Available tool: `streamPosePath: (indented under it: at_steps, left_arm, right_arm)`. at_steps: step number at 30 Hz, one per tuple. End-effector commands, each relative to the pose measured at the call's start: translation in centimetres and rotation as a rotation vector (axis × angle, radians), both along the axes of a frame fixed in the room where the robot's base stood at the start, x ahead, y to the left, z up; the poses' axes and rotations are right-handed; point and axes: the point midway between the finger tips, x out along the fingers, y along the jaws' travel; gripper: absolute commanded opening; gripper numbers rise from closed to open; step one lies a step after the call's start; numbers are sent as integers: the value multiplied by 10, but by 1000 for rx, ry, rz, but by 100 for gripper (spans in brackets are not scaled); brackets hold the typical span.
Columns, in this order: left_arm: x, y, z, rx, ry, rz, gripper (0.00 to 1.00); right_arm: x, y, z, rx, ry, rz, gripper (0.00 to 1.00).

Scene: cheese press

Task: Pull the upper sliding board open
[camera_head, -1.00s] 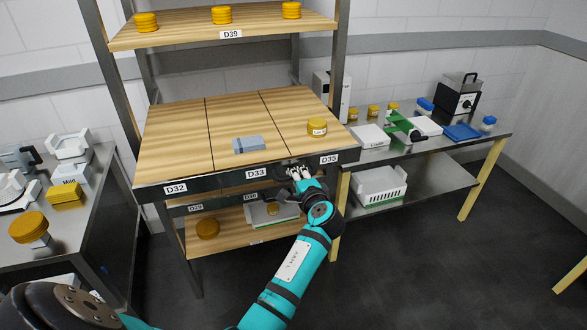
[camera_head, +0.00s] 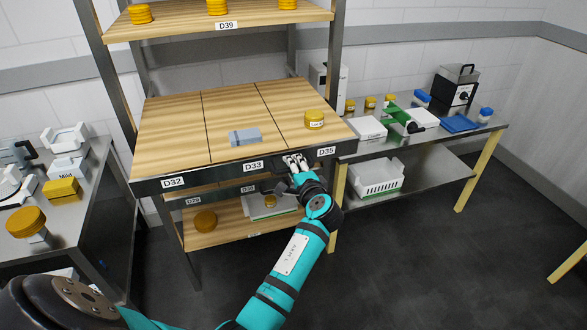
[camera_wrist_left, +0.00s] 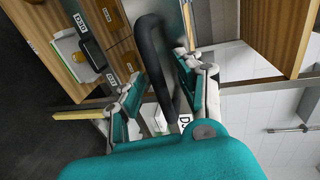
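The upper sliding board is the striped wooden top (camera_head: 225,95) of the rack, split by dark lines, with labels D32, D33 and D35 along its front edge. My left gripper (camera_head: 294,162) is at this front edge, between the D33 and D35 labels. In the left wrist view a black looped handle (camera_wrist_left: 152,45) passes between the fingers of my left gripper (camera_wrist_left: 162,88). The fingers stand apart on either side of it, with some gap visible at the left finger. My right gripper is not in view.
A grey-blue block (camera_head: 245,137) and a yellow cheese wheel (camera_head: 314,119) rest on the board. A lower wooden shelf (camera_head: 235,225) holds another wheel and a tray. Steel tables stand at left and right (camera_head: 420,150). Dark floor (camera_head: 420,270) is clear in front.

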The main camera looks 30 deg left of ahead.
Motion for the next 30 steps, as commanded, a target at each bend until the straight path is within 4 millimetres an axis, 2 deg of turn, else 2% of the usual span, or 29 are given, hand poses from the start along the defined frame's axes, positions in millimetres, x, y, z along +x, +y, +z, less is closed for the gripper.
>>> streamPosePath:
  at_steps: [13,30]
  left_arm:
    - [-41,-49,12,-2,1,-1,36]
    - [-46,-54,14,0,1,0,36]
  right_arm:
    - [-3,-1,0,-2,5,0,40]
    - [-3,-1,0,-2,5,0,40]
